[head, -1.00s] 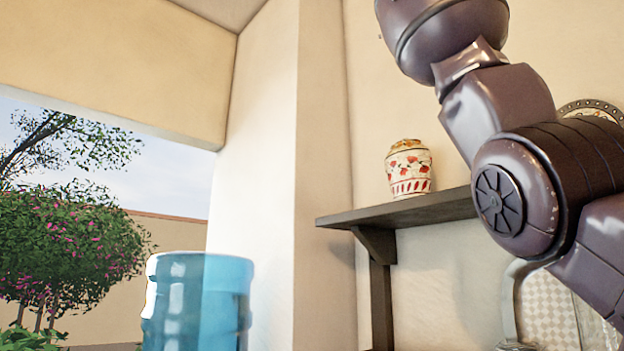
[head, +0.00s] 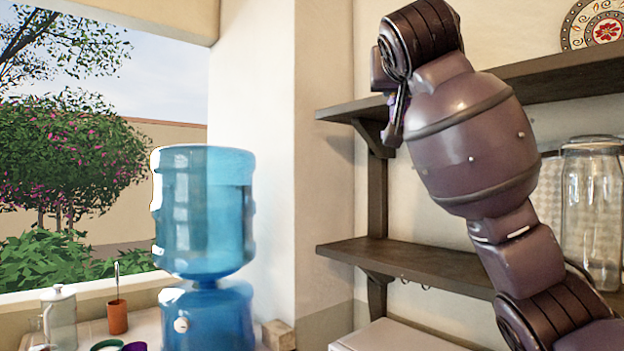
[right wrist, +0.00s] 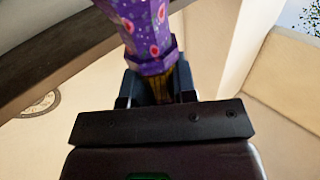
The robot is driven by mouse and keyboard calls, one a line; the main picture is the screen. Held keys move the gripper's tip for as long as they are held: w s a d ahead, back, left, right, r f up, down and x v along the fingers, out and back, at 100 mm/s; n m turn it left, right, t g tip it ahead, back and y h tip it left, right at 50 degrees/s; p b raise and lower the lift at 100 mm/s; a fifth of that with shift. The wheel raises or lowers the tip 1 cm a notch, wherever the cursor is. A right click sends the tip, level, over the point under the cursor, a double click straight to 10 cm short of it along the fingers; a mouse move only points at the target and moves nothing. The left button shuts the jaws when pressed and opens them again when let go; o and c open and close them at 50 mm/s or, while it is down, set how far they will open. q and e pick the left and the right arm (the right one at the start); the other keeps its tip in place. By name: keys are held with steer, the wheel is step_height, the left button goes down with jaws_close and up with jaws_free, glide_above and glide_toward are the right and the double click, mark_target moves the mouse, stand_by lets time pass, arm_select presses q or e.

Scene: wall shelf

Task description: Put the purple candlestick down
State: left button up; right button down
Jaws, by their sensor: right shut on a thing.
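The purple candlestick (right wrist: 145,30), patterned with pink spots, shows at the top of the right wrist view. My right gripper (right wrist: 157,85) is shut on its narrow lower end, and the upper part runs out of the frame. In the head view the right gripper (head: 393,120) is mostly hidden behind my wrist, in front of the upper shelf's left end. Only a sliver of purple shows there, and I cannot tell whether the candlestick touches the shelf. The left gripper is not in view.
The dark upper shelf (head: 545,78) and lower shelf (head: 420,265) are on the right wall. A decorated plate (head: 597,22) stands on the upper one, a glass jar (head: 592,215) on the lower. A blue water dispenser (head: 204,212) stands left. The lower shelf's left end is bare.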

step_height(320, 180, down, 30)
steer(key=n+y, duration=0.3)
steer(key=y, duration=0.2)
steer(key=s+d+f, duration=0.2)
steer(key=s+f, duration=0.2)
steer(key=f, duration=0.7)
steer(key=s+d+f+h+b, duration=0.1)
steer(key=s+f, duration=0.3)
steer(key=f, duration=0.8)
steer(key=s+d+f+m+h, duration=0.1)
steer(key=s+d+f, duration=0.2)
steer(key=f, duration=0.9)
steer(key=shift+s+d+f+b, duration=0.2)
steer(key=shift+s+d+b, duration=0.2)
steer(key=shift+s, duration=0.4)
steer(key=shift+d, duration=0.1)
